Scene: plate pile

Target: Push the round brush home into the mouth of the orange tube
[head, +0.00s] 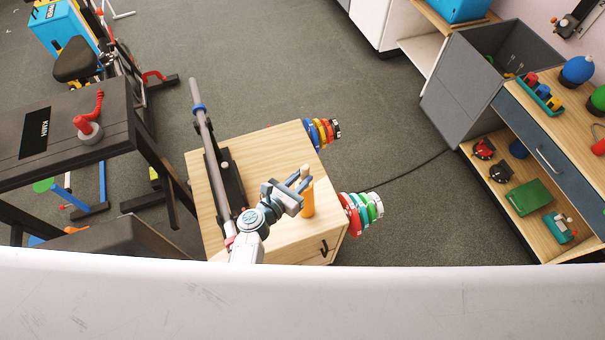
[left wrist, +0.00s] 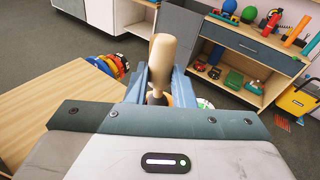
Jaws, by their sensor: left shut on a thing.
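The orange tube (head: 308,200) stands upright on the wooden cabinet top, near its right edge. My left gripper (head: 299,182) is at the tube's upper end and partly covers it. In the left wrist view the gripper (left wrist: 158,88) is shut on the round brush (left wrist: 162,58), whose pale wooden handle sticks up between the blue-grey fingers. The handle's top also shows faintly in the head view. The brush's lower part is hidden by the gripper. A little orange shows below the fingers, but how deep the brush sits in the mouth cannot be told. My right gripper is not in view.
The wooden cabinet top (head: 262,150) carries a dark stand with a long grey bar (head: 203,130) left of the tube. Coloured weight discs (head: 362,212) stick out at the cabinet's right side. A dark bench (head: 60,150) stands left. A wooden shelf unit (head: 560,150) stands right.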

